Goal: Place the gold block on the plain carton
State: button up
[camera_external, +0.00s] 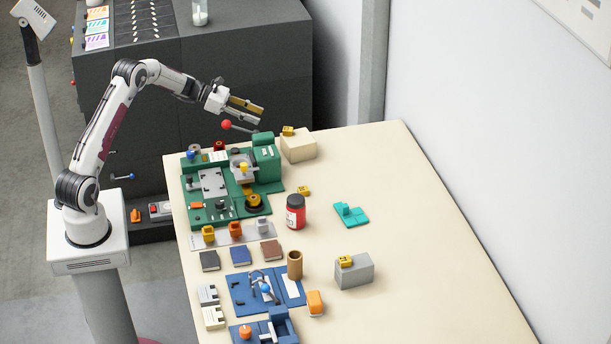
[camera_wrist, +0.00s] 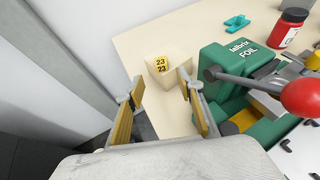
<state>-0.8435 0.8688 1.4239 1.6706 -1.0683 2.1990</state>
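A gold block (camera_external: 288,131) marked 23 sits on top of the beige plain carton (camera_external: 299,148) at the table's far edge. In the wrist view the same gold block (camera_wrist: 161,64) rests on the carton (camera_wrist: 171,80), seen beyond and between my fingertips. Two similar gold blocks show in the external view: one on the bare table (camera_external: 304,191) and one on a grey carton (camera_external: 355,274). My gripper (camera_external: 262,114) is open and empty, in the air to the upper left of the beige carton; its two gold-padded fingers are apart in the wrist view (camera_wrist: 160,82).
A green foil machine (camera_external: 266,160) with a red-knobbed lever (camera_external: 227,125) stands close to my gripper and the carton. A red jar (camera_external: 296,212), teal part (camera_external: 351,215), brown cup (camera_external: 294,265) and blue fixture (camera_external: 262,292) are nearer. The table's right side is clear.

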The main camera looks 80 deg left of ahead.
jog(key=w+d+r+n+t+y, duration=0.1)
jog(key=w+d+r+n+y, duration=0.15)
jog(key=r+n, duration=0.4)
jog(key=w+d+r+n+t+y, duration=0.1)
jog(key=d+r+n+y, duration=0.15)
jog(key=r, duration=0.65)
jog(key=s+d+r+n+g+y, duration=0.1)
jog(key=s+d+r+n+y, duration=0.1)
jog(key=s+d+r+n, duration=0.25)
jog(key=s+d+r+n+g+y, duration=0.1)
jog(key=s+d+r+n+y, duration=0.15)
jog(key=r+n, duration=0.4)
jog(key=s+d+f+n+g+h, duration=0.1)
jog(key=s+d+f+n, duration=0.3)
jog(key=s, duration=0.8)
jog(key=s+d+f+n+g+h, duration=0.2)
jog(key=s+d+f+n, duration=0.3)
jog(key=s+d+n, duration=0.4)
jog(key=s+d+f+n+g+h, duration=0.1)
jog(key=s+d+f+n+g, duration=0.2)
jog(key=s+d+n, duration=0.4)
jog(key=s+d+f, duration=0.1)
jog(key=s+d, duration=0.2)
jog(key=s, duration=0.6)
jog(key=shift+d+f+g, duration=0.35)
jog(key=shift+d+g, duration=0.05)
